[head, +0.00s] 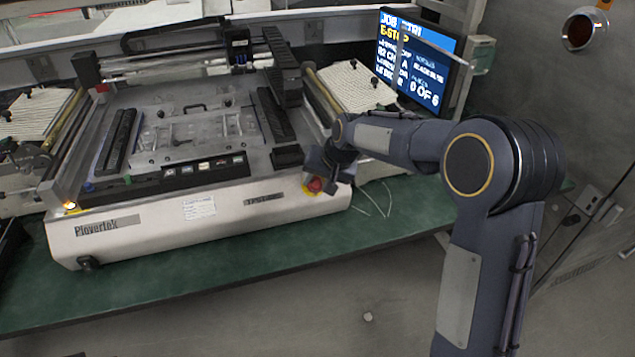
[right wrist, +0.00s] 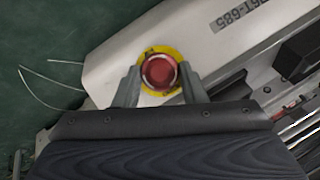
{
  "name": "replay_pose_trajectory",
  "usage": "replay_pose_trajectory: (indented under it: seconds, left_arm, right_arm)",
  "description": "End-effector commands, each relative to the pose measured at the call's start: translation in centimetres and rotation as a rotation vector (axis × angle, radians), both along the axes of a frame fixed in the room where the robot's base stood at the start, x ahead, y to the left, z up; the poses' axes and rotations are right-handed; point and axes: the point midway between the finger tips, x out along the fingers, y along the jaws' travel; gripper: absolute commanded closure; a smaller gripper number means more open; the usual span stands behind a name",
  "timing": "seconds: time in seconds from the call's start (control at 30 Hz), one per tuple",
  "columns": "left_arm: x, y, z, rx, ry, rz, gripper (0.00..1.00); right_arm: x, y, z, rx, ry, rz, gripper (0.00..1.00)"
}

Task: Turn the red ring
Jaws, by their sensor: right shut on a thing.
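The red ring is the red knob (head: 315,185) on a yellow disc at the front right corner of the white machine (head: 130,235). In the right wrist view the red knob (right wrist: 159,71) sits in the middle, with the yellow disc (right wrist: 149,52) around it. My right gripper (head: 318,172) is at the knob in the head view. In the right wrist view its two fingers (right wrist: 160,80) stand on either side of the knob, shut on it. The gripper hides part of the knob's upper side in the head view. My left gripper is not in view.
The machine stands on a green bench (head: 250,250). A screen (head: 415,60) behind it reads E-STOP. Thin white wires (head: 375,205) lie on the bench right of the machine. The bench front is clear.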

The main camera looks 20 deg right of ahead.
Motion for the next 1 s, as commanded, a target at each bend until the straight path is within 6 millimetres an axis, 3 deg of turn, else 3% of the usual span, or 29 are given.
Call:
replay_pose_trajectory:
  seconds: [0.7,0.73,0.9,1.0]
  left_arm:
    - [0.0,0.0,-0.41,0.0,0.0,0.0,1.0]
    - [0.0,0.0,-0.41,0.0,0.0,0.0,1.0]
    - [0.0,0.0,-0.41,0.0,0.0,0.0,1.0]
    - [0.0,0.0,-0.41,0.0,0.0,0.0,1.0]
  right_arm:
    - [-0.04,-0.06,-0.16,0.065,0.004,-0.055,0.85]
    - [-0.04,-0.06,-0.16,0.065,0.004,-0.055,0.6]
    - [-0.03,-0.06,-0.13,0.064,0.003,-0.054,0.41]
    - [-0.03,-0.07,-0.11,0.064,0.002,-0.054,0.41]
